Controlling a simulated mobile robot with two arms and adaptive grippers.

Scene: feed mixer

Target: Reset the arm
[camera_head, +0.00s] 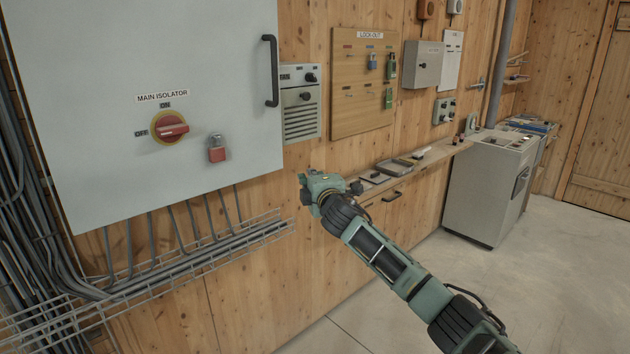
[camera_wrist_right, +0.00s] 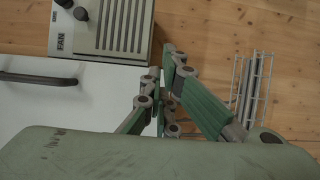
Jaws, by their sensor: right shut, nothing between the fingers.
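My right arm (camera_head: 385,258) comes in from the lower right and reaches up toward the wall. Its right gripper (camera_head: 304,190) is in front of the wood panelling, below and to the right of the grey cabinet's lower corner, seen small and partly from behind. In the right wrist view the gripper's green fingers (camera_wrist_right: 168,62) are shut, with nothing held between them. My left arm and gripper do not show.
The grey cabinet (camera_head: 90,100) carries a red MAIN ISOLATOR handle (camera_head: 172,130), a red padlock (camera_head: 216,150) and a black door handle (camera_head: 271,70). A FAN box (camera_head: 301,100), lock-out board (camera_head: 350,110), narrow shelf (camera_head: 432,156) and wire cable tray (camera_head: 200,262) are nearby. Floor at right is clear.

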